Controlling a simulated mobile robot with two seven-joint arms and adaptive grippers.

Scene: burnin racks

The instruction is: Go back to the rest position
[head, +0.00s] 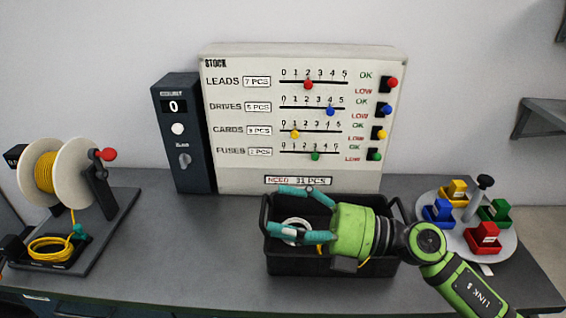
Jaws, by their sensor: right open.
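My right gripper (306,217) has teal fingers and a green wrist. Its arm comes in from the lower right. The fingers are spread apart over the black crate (318,264) and nothing shows between them. A white ring-shaped thing (297,224) lies in the crate, partly hidden behind the fingers. Something yellow shows in the crate below the wrist, mostly hidden. My left gripper is not in view.
A white stock board (230,120) with coloured sliders and a dark box (181,130) stand behind the crate. A cable spool (45,173) stands at left. A round tray (466,244) with coloured blocks stands at right. Bare grey table (200,250) lies between spool and crate.

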